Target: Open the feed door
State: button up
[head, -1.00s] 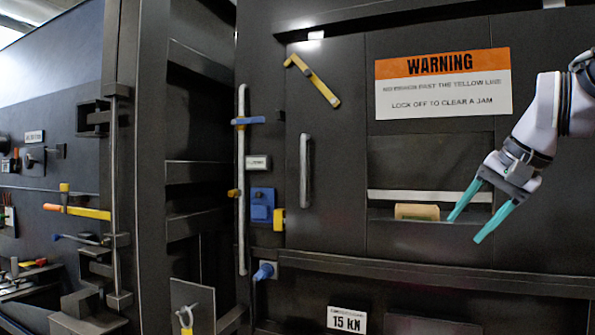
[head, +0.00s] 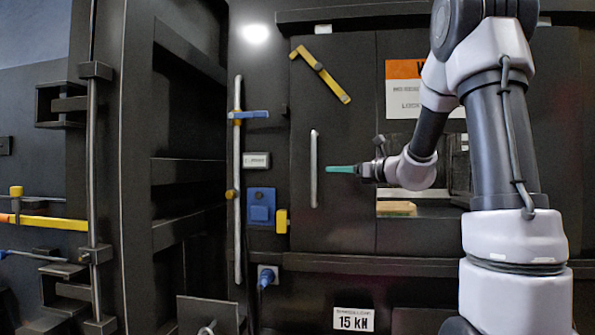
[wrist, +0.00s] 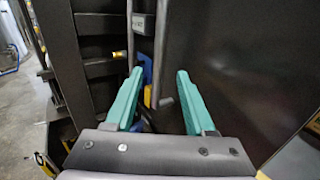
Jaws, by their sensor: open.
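The feed door (head: 345,225) is a dark panel that looks closed, with a grey vertical bar handle (head: 314,168) near its left edge. My gripper (head: 332,169) is open, with teal fingers pointing left, just right of the handle at about mid-height. In the wrist view a grey bar, apparently the door handle (wrist: 160,55), shows between the spread fingers of my gripper (wrist: 158,78). I see no contact with it. A yellow lever (head: 322,76) sits tilted on the panel above the handle.
A long vertical rod (head: 238,200) with a blue clamp (head: 248,115) stands left of the door. A blue box (head: 262,206) and a yellow block (head: 281,221) sit by the door's left edge. A wooden block (head: 396,208) lies in the opening to the right, partly behind my arm.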

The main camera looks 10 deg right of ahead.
jog(key=x, duration=1)
jog(key=shift+a, duration=0.25)
jog(key=shift+w, duration=0.15)
grip_shut()
dwell(0.9)
